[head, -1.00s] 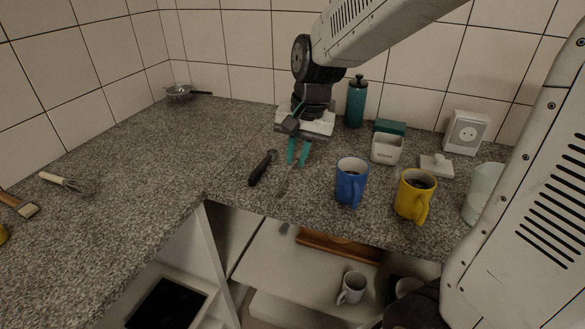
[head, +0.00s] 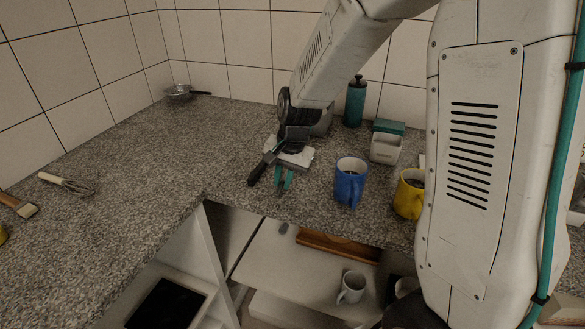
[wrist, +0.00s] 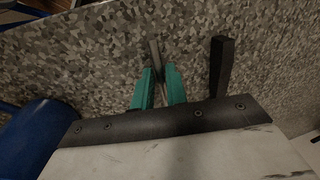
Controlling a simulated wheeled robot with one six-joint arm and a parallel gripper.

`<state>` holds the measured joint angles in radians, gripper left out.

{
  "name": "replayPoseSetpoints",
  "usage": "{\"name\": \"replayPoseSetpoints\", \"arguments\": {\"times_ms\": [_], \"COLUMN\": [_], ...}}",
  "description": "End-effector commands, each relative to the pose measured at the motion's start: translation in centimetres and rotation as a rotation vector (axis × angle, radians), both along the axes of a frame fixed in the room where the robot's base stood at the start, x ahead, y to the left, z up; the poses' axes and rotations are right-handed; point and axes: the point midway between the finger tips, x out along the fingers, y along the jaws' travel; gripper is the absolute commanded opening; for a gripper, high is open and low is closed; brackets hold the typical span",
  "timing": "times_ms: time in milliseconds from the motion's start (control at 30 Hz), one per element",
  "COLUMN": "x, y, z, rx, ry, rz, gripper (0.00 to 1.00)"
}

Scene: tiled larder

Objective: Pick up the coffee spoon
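The coffee spoon is a thin, dull grey-brown piece on the granite worktop (head: 230,165). In the wrist view the spoon (wrist: 155,54) runs between the tips of my gripper (wrist: 160,75). In the head view my gripper (head: 282,182) points down, low over the worktop near its front edge, and hides most of the spoon. The two green fingers stand a little apart, with a gap between them. I cannot tell whether either finger touches the spoon.
A blue mug (head: 349,186) and a yellow mug (head: 407,200) stand to the right. The worktop further left is mostly clear.

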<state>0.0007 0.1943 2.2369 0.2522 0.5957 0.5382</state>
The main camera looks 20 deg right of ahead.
Motion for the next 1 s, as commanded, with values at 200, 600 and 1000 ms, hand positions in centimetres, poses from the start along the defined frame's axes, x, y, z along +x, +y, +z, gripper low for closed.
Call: {"name": "replayPoseSetpoints", "arguments": {"times_ms": [200, 600, 1000], "x": [0.0, 0.0, 0.1], "y": [0.0, 0.0, 0.0], "z": [0.0, 0.2, 5.7], "rx": [0.0, 0.0, 0.0], "ry": [0.0, 0.0, -0.007], "rz": [0.001, 0.001, 0.002], "gripper": [0.03, 0.0, 0.0]}}
